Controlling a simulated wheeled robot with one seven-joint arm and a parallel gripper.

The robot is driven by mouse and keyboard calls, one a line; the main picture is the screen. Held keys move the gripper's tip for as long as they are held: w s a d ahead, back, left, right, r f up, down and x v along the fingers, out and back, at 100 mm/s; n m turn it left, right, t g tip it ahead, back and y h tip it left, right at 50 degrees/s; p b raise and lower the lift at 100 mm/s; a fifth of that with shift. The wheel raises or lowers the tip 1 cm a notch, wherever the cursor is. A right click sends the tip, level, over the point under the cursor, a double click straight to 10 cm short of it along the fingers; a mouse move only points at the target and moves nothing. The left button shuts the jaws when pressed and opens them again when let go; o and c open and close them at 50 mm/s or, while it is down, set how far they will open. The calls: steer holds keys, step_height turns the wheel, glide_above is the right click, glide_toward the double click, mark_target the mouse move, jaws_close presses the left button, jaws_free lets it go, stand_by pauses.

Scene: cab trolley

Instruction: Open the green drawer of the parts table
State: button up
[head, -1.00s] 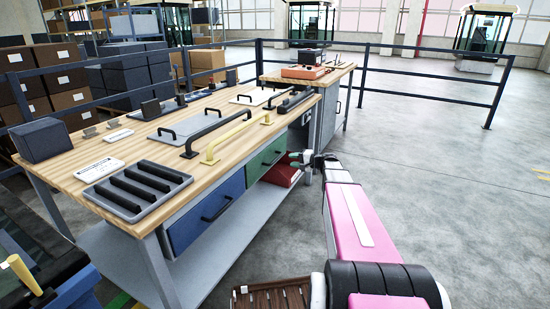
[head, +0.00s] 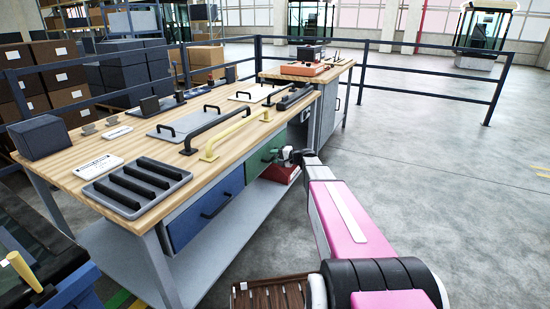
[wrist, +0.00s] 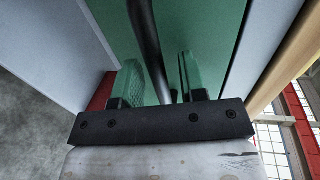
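The parts table (head: 85,178) has a wooden top with a blue drawer and the green drawer (head: 258,162) side by side at its front. The green drawer's front looks flush with the table. My gripper (head: 288,154) is at that front and partly hides it in the head view. In the wrist view the green front (wrist: 205,25) fills the middle. Its black bar handle (wrist: 147,35) runs between the two green fingers of my gripper (wrist: 158,78). The fingers are apart, with a gap on each side of the handle.
The blue drawer (head: 205,208) with a black handle is left of the green one. A red item (head: 281,173) lies below the green drawer. A second bench (head: 328,105) stands behind, near a dark railing (head: 430,76). The floor to the right (head: 445,190) is clear.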

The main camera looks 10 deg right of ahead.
jaws_close()
steer(key=shift+s+d, duration=0.1)
steer(key=f+v, duration=0.2)
steer(key=v, duration=1)
steer(key=f+v, duration=0.3)
steer(key=v, duration=1)
steer(key=shift+s+d, duration=0.4)
steer(key=shift+d, duration=0.05)
steer(key=shift+r, duration=0.1)
jaws_free()
steer(key=v, duration=1)
steer(key=shift+s+d, duration=0.25)
steer(key=shift+d, duration=0.05)
